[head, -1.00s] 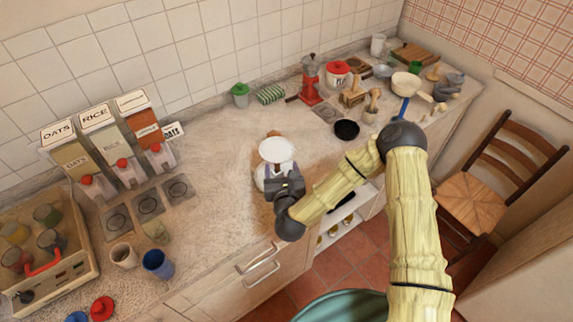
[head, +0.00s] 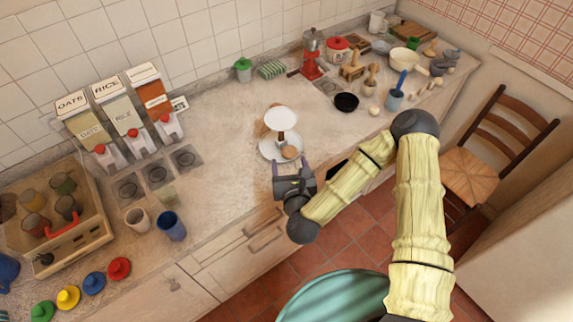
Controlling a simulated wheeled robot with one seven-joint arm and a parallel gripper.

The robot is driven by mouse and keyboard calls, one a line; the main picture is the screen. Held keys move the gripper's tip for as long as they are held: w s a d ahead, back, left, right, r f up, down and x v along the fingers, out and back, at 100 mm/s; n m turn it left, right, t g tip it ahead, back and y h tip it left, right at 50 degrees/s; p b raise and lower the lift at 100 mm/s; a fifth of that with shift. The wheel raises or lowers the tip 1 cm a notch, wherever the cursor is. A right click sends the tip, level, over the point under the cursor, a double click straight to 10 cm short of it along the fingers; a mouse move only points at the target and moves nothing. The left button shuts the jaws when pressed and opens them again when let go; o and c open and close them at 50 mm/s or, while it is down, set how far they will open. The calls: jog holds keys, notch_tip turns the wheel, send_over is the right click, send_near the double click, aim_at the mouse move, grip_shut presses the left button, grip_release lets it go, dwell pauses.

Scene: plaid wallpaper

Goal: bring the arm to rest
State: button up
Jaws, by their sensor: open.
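My gripper (head: 292,170) is open at the counter's front edge, with nothing visible between its fingers. It is just in front of a white two-level stand, with a round upper plate (head: 281,118) and a wider lower plate (head: 268,149). A small brown round item (head: 290,152) sits on the lower plate, close behind the fingertips. From this angle I cannot tell if the fingers touch the lower plate. My arm is bent, reaching in from the right.
Dispensers (head: 125,115), a wooden crate (head: 88,240) and a blue cup (head: 171,226) stand to the left. A chair (head: 485,160) is right of the counter. The counter (head: 220,125) left of the stand is clear.

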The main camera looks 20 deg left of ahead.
jog(key=shift+w+d, duration=0.1)
jog(key=shift+w, duration=0.1)
jog(key=shift+s, duration=0.15)
jog(key=shift+a, duration=0.2)
jog(key=d+r+n+g+h, duration=0.15)
jog(key=d+n+g, duration=0.25)
jog(key=d+n, duration=0.55)
jog(key=d+r+n+g+h, duration=0.15)
jog(key=d+n+g, duration=0.3)
jog(key=n, duration=1.05)
jog(key=s+d+r+n+g+h, duration=0.1)
jog(key=s+d+r+n, duration=0.2)
jog(key=d, duration=0.4)
jog(key=s+d+r+n+g+h, duration=0.2)
jog(key=s+d+r+n, duration=0.2)
jog(key=s+d+r, duration=0.2)
jog(key=shift+s+d, duration=0.7)
jog(key=shift+s, duration=0.05)
